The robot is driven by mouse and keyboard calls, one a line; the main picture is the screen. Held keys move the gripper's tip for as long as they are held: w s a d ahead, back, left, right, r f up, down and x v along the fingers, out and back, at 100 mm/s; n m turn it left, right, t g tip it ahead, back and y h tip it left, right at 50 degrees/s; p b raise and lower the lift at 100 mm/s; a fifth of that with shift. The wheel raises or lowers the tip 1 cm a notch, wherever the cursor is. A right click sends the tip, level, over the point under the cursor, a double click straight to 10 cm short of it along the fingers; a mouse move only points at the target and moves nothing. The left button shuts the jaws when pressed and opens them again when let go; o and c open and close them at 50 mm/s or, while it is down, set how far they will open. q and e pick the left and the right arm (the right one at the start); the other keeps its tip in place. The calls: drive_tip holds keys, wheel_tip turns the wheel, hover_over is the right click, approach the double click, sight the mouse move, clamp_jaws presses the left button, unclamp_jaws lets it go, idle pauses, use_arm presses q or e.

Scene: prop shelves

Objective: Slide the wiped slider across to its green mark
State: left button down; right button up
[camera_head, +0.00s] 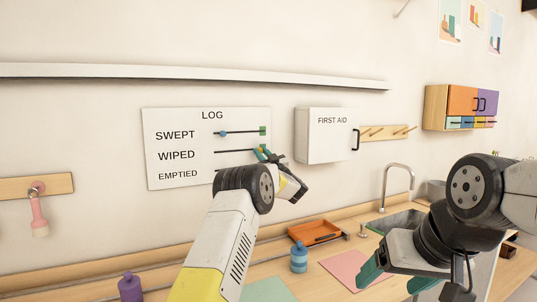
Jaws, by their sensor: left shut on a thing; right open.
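The white LOG board (178,123) hangs on the wall with SWEPT, WIPED and EMPTIED rows. The WIPED row's thin track (236,151) runs right to a green mark (262,147). My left gripper (263,156) is at the right end of this track, shut, its teal fingertips by the green mark. The wiped slider's knob is hidden at the fingertips, so I cannot tell its exact place against the mark. The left arm covers most of the EMPTIED track. My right gripper (396,281) is open and empty over the counter at the right.
The SWEPT slider's blue knob (222,133) sits toward the left of its track. A FIRST AID cabinet (326,140) is right of the board. Below are an orange tray (315,232), a blue bottle (299,257), a purple bottle (130,288) and a sink (397,222).

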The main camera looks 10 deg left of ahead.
use_arm(q)
drive_tip(key=shift+d, duration=0.2)
drive_tip(key=c, duration=1.3)
unclamp_jaws()
drive_tip(key=shift+w, duration=0.1)
drive_tip(key=shift+o, duration=0.2)
drive_tip(key=v, duration=0.7)
drive_tip(key=shift+s+d+f, duration=0.15)
drive_tip(key=shift+s+d, duration=0.05)
drive_tip(key=shift+s, duration=0.1)
